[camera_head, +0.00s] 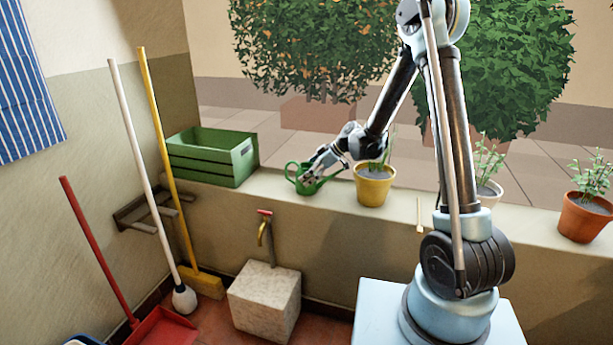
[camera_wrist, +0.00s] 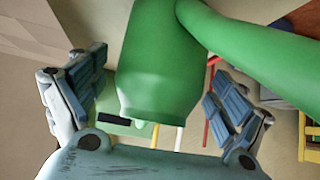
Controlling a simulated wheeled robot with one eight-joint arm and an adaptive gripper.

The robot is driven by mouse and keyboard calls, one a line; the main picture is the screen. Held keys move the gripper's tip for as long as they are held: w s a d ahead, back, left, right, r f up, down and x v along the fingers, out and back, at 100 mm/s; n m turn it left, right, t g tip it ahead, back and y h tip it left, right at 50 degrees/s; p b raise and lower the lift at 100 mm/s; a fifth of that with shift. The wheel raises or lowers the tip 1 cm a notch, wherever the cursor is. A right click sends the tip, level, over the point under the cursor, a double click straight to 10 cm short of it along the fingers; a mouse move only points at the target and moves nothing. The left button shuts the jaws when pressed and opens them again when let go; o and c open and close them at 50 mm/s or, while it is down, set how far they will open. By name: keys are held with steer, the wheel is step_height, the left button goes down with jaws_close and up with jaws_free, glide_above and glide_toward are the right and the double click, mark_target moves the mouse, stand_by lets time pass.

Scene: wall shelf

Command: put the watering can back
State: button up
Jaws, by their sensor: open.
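The green watering can (camera_head: 308,187) stands on the ledge, between the green crate and the yellow pot, in the head view. In the wrist view its green body (camera_wrist: 160,60) fills the upper middle, with a green curved part running off to the upper right. My gripper (camera_head: 312,176) is at the can, partly in front of it. In the wrist view my gripper (camera_wrist: 150,98) is open, with one finger on each side of the can's body and visible gaps between. The can's far side is hidden.
A green slatted crate (camera_head: 213,168) stands left on the ledge. A yellow pot (camera_head: 374,192) with a plant is close on the right, near my arm. A white pot (camera_head: 489,192) and terracotta pot (camera_head: 584,218) stand farther right. A tap (camera_head: 264,228) is below the ledge.

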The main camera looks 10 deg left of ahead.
steer(key=shift+v, duration=3.85)
